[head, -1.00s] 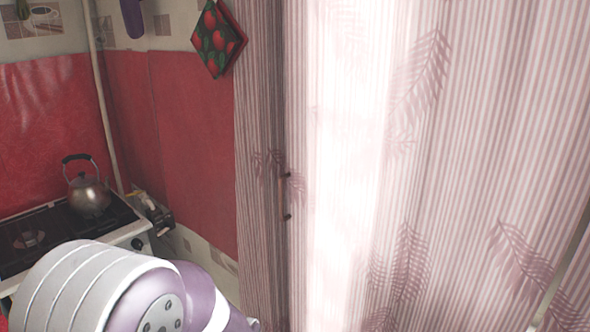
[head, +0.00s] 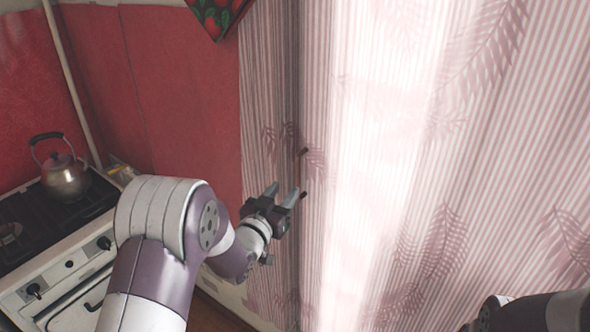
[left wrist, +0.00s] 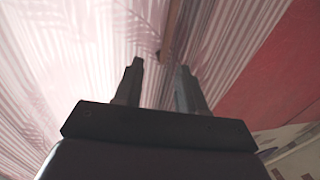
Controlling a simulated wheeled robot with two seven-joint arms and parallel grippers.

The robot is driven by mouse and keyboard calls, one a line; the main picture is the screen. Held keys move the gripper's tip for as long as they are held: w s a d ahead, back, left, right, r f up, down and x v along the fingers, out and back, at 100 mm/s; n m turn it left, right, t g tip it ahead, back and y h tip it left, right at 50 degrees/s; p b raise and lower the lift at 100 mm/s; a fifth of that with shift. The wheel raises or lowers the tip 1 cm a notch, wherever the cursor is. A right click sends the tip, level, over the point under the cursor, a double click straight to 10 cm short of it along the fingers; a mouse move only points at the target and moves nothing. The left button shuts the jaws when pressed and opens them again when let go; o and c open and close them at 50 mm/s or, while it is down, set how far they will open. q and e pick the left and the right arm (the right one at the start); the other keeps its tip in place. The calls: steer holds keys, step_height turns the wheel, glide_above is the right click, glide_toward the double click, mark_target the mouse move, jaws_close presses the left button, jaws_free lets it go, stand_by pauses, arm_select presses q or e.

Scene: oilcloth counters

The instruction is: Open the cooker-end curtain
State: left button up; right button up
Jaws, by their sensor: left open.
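The pink striped curtain (head: 400,130) with leaf prints hangs across the middle and right of the head view; it fills much of the left wrist view (left wrist: 75,50). A narrow, shaded strip of it hangs at the cooker side, by the red wall. A thin upright brown handle (head: 303,175) with dark ends is near a fold there; its lower part shows in the left wrist view (left wrist: 171,28). My left gripper (head: 281,192) is open and empty, just left of the handle's lower end. In the left wrist view the handle lies beyond the fingertips (left wrist: 160,64), roughly between them.
The cooker (head: 75,265) stands at the left with a metal kettle (head: 65,178) on top. A red wall (head: 190,110) lies between cooker and curtain, with a strawberry-patterned cloth (head: 215,14) above. My right arm (head: 535,312) is partly in view at the bottom right.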

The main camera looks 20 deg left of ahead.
mark_target(297, 171)
arm_select(q)
steer(key=w, duration=0.3)
steer(key=w+p, duration=0.1)
steer(key=w, duration=0.1)
steer(key=w+p, duration=0.1)
steer(key=w, duration=0.2)
steer(key=shift+w+d+f, duration=0.2)
steer(key=shift+w+d, duration=0.1)
steer(key=shift+w+a, duration=0.1)
steer(key=shift+a+f, duration=0.1)
steer(key=shift+c, duration=1)
steer(key=c, duration=0.5)
jaws_close()
arm_select(e)
steer(key=shift+w+a+r, duration=0.2)
steer(key=shift+r, duration=0.4)
steer(key=shift+w+a+r, duration=0.15)
steer(key=shift+r, duration=0.45)
